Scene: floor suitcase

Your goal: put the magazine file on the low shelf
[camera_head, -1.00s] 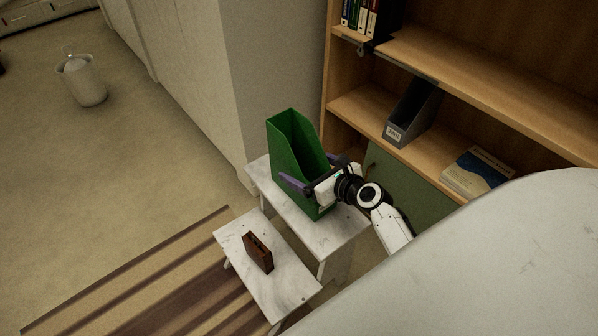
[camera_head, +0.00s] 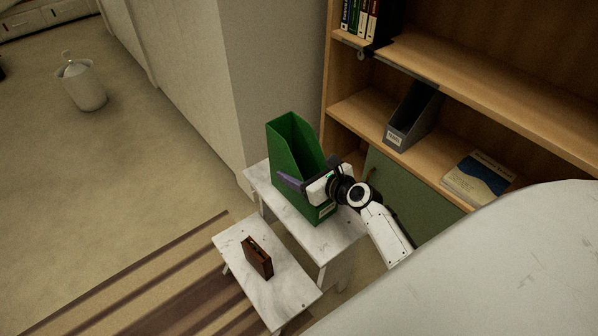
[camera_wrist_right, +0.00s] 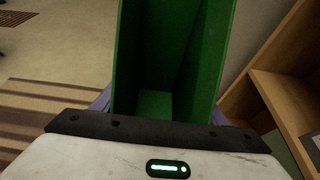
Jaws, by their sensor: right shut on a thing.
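The green magazine file (camera_head: 288,152) stands upright on the taller white marbled stool, open at the top, with a white label low on its right end. My right gripper (camera_head: 309,180) is shut on the file, its purple fingers on either side of it. In the right wrist view the file (camera_wrist_right: 172,60) rises between the fingers and I see into its empty inside. The lower shelf (camera_head: 362,113) of the wooden bookcase holds a grey magazine file (camera_head: 408,122) and a book (camera_head: 478,176). My left gripper is not in view.
A lower marbled step (camera_head: 240,277) in front carries a small brown case (camera_head: 258,257). The shelf has free room left of the grey file and between it and the book. A green panel (camera_head: 405,193) is below. A large pale surface (camera_head: 500,270) fills the lower right.

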